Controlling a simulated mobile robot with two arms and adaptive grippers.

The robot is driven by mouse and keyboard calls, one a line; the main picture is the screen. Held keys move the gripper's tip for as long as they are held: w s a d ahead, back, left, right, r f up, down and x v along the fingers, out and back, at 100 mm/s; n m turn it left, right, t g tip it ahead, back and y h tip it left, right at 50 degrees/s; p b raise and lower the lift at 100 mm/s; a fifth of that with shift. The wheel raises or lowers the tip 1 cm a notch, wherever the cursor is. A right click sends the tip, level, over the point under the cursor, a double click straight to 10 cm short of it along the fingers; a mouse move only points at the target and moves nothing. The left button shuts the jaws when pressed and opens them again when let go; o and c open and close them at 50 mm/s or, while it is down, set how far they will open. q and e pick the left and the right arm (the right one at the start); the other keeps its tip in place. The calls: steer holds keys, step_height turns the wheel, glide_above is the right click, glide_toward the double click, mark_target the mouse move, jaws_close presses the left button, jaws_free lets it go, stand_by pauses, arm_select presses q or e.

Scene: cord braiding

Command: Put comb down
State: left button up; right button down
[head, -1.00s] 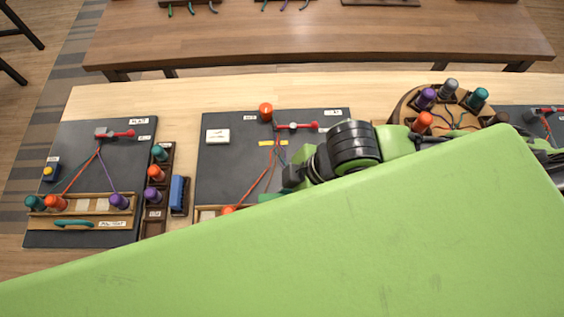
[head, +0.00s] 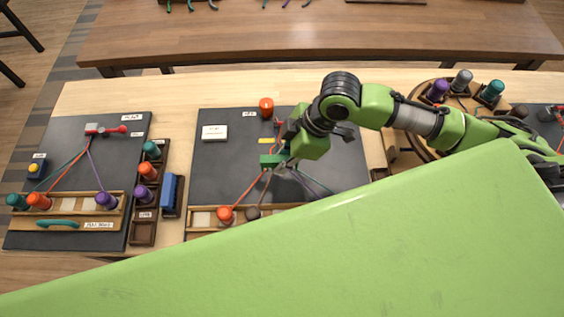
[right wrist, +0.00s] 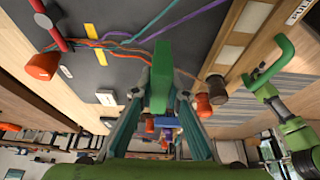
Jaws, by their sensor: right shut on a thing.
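My right gripper (head: 284,160) is over the middle dark board (head: 225,165), near the braid cords. It is shut on the comb (head: 271,160), a green piece. In the right wrist view the comb (right wrist: 161,78) stands up between the two fingers, close to the orange, purple and teal cords (right wrist: 135,43). I cannot tell whether the comb touches the cords or the board. My left gripper (right wrist: 266,92) seems to show at the right of the right wrist view, beside a curved green handle (right wrist: 285,56). Its jaws are unclear, and the head view hides it.
A round bobbin stand (head: 413,148) is right. My green body covers the front.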

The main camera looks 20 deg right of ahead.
steer(key=shift+w+d+f, duration=0.1)
steer(key=shift+w+f, duration=0.4)
steer(key=shift+f, duration=0.05)
steer(key=shift+w+f+p, duration=0.1)
steer(key=shift+f+p, duration=0.45)
steer(key=shift+f, duration=1.1)
steer(key=shift+f, duration=0.1)
steer(key=c, duration=2)
jaws_free()
steer(key=shift+d, duration=0.1)
steer(key=b+v, duration=0.1)
steer(key=v, duration=1.1)
